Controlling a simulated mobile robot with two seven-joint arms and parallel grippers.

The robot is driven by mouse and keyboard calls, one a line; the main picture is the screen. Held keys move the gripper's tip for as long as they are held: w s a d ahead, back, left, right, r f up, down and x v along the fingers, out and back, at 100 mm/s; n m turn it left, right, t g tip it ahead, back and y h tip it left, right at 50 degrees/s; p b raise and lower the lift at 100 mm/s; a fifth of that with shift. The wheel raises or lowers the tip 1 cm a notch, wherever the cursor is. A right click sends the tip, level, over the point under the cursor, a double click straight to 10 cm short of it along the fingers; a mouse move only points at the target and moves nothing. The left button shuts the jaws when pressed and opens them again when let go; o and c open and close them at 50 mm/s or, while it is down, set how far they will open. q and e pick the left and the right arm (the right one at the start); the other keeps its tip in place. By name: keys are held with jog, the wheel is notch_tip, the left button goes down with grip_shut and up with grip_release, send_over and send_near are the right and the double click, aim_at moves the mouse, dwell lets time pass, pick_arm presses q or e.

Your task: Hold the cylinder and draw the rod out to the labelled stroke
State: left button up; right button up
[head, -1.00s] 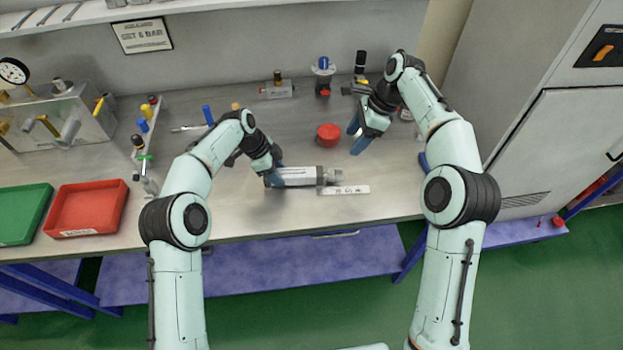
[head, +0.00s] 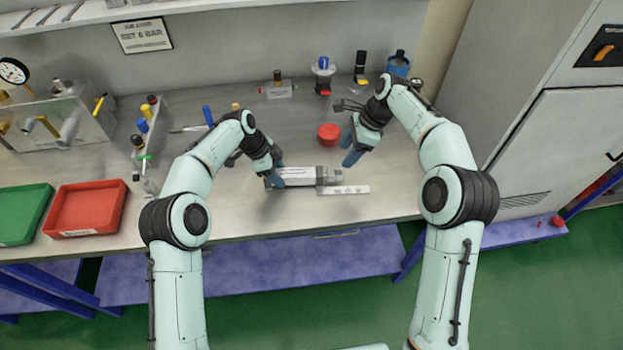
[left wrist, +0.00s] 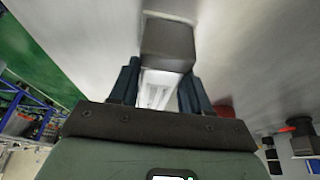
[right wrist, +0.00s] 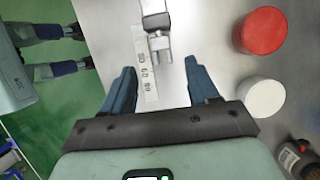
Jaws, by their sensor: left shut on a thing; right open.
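The cylinder (head: 300,176) lies on the bench, its grey end cap to the right; it also shows in the left wrist view (left wrist: 160,88). My left gripper (head: 272,176) is shut on the left part of its body. The rod end (head: 336,175) sticks out a little at the right; in the right wrist view the rod end (right wrist: 160,46) lies ahead, between and beyond the fingertips. A white label strip (head: 343,190) with dark marks lies just in front of the rod; it also shows in the right wrist view (right wrist: 146,70). My right gripper (head: 353,150) is open and empty, above and right of the rod.
A red round cap (head: 328,134) stands behind the rod; a white round one (right wrist: 265,97) is beside it in the right wrist view. Red (head: 87,208) and green (head: 22,214) trays sit at the left. Fittings line the back. The front right bench is clear.

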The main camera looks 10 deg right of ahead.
aim_at(333, 173)
jog(key=x, duration=0.9)
jog(key=shift+f, duration=0.25)
jog(key=shift+c, duration=0.3)
grip_shut()
